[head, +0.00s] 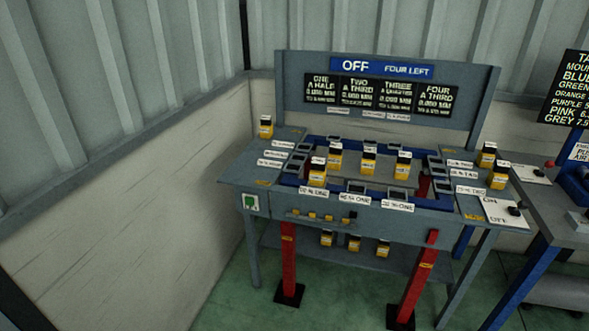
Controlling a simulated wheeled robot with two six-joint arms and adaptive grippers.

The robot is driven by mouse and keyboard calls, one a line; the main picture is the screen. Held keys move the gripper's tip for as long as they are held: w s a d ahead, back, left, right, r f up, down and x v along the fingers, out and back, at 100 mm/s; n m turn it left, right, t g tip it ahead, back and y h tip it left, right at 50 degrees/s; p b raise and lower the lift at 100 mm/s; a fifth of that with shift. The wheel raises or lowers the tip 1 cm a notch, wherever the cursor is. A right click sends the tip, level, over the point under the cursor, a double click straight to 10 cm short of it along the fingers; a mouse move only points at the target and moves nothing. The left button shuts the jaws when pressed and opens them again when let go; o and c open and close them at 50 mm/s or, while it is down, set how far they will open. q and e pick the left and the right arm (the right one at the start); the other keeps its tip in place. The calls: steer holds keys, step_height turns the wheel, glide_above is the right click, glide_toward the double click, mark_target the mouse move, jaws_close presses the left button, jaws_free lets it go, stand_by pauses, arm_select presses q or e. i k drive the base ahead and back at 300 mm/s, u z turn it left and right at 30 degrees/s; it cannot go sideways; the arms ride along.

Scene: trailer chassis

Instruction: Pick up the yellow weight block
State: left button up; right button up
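Several yellow blocks with black and white tops are in the head view, and I cannot tell which one the task means. One yellow block (265,128) stands alone at the bench's back left corner. A group stands in the middle of the bench, including a front-left yellow block (318,177) and a right yellow block (403,166). Two more stand at the right end, the nearer yellow block (498,178) and one behind it. Smaller-looking yellow blocks (354,243) sit on the lower shelf. Neither of my grippers is in view.
The grey bench (240,172) has a blue frame, white labels and an upright sign board (355,93). Two red posts (288,260) with black feet stand at its front. A wall (130,190) is at left, another bench at right. Green floor (345,290) shows in front.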

mark_target(335, 156)
steer(key=u, duration=0.55)
steer(key=i, duration=0.55)
steer(key=u, duration=0.55)
steer(key=i, duration=0.7)
steer(key=z, duration=0.15)
